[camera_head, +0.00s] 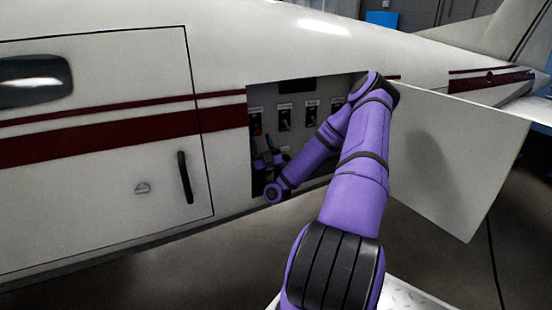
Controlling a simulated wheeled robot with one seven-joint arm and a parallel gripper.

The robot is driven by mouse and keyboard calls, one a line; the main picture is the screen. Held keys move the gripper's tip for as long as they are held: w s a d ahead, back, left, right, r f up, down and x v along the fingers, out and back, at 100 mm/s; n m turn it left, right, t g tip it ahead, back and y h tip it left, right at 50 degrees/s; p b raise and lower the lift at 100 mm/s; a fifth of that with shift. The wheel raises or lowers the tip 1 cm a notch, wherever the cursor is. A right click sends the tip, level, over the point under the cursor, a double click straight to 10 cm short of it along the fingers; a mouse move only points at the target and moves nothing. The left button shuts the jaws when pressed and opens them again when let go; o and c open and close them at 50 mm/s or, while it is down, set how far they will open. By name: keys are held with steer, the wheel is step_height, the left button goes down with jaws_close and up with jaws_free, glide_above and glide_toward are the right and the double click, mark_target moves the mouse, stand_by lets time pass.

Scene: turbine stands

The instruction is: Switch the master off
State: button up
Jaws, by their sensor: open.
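An open recess (318,90) in the aircraft's side holds a panel with a row of several switches. The leftmost switch (256,121) has a red part and sits just above my gripper. A dark switch (284,118) is to its right, and another dark switch (311,115) is further right. The labels are too small to read, so I cannot tell which one is the master. My gripper (265,153) is open inside the recess at its lower left, below the leftmost switch. I cannot tell whether it touches anything. My arm hides the lower right of the panel.
The recess's door (455,150) hangs open to the right, close beside my arm. A closed cabin door (90,150) with a dark handle (185,177) is on the left of the white and maroon fuselage. Grey floor is below, with a cable (493,260) at the right.

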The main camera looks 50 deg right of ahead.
steer(key=s+a+f, duration=0.1)
steer(key=s+a, duration=0.4)
steer(key=s, duration=0.7)
steer(key=shift+a+f, duration=0.15)
steer(key=shift+a, duration=0.1)
